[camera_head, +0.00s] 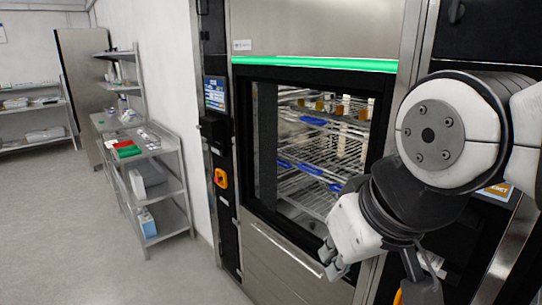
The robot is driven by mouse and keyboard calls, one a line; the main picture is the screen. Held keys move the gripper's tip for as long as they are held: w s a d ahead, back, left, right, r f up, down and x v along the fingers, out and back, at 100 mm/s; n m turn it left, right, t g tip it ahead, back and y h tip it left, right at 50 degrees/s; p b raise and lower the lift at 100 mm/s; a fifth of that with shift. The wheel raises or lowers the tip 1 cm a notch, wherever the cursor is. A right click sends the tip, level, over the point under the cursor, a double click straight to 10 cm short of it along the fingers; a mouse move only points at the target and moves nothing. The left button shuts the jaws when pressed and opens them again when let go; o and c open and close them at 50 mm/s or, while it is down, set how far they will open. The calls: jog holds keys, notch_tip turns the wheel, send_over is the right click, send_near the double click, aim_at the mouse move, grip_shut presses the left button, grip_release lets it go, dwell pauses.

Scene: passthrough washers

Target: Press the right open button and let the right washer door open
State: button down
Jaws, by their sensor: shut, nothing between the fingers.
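A steel washer (315,32) with a lit green strip (315,64) fills the middle. Its large black-framed opening (262,205) shows wire racks inside; I cannot tell whether glass covers it. Dark panelling (492,38) of what seems another unit stands at the right, mostly behind my arm. I cannot tell from this view which unit is the right washer. No open button can be made out. My gripper (333,264) is at the lower middle right, in front of the opening's lower right corner. It looks shut and empty, with its fingertips small and partly unclear.
A touchscreen (214,93) and an orange switch (221,178) sit on the dark column left of the washer. A steel shelf cart (170,190) with small items stands further left. The grey floor (70,240) at the left is clear.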

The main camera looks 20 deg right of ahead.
jog(key=w+d+m+g+h, duration=0.1)
jog(key=w+d+m+h, duration=0.3)
jog(key=d+m, duration=0.7)
jog(key=w+d+m+g+h, duration=0.2)
jog(key=w+d+m+h, duration=0.2)
jog(key=d+m, duration=0.7)
jog(key=d, duration=0.2)
jog(key=shift+d+r+h, duration=0.3)
jog(key=shift+r, duration=0.05)
jog(key=w+d, duration=0.1)
jog(key=d, duration=0.3)
jog(key=w+d, duration=0.1)
jog(key=d, duration=0.1)
jog(key=shift+w+d+p, duration=0.3)
jog(key=shift+w+p, duration=0.05)
jog(key=shift+p, duration=0.05)
jog(key=shift+w+d, duration=0.3)
jog(key=shift+d, duration=0.45)
jog(key=shift+w+d+b, duration=0.1)
jog(key=shift+d+b, duration=0.05)
jog(key=shift+b, duration=0.2)
jog(key=shift+w+d, duration=0.1)
jog(key=shift+d, duration=0.15)
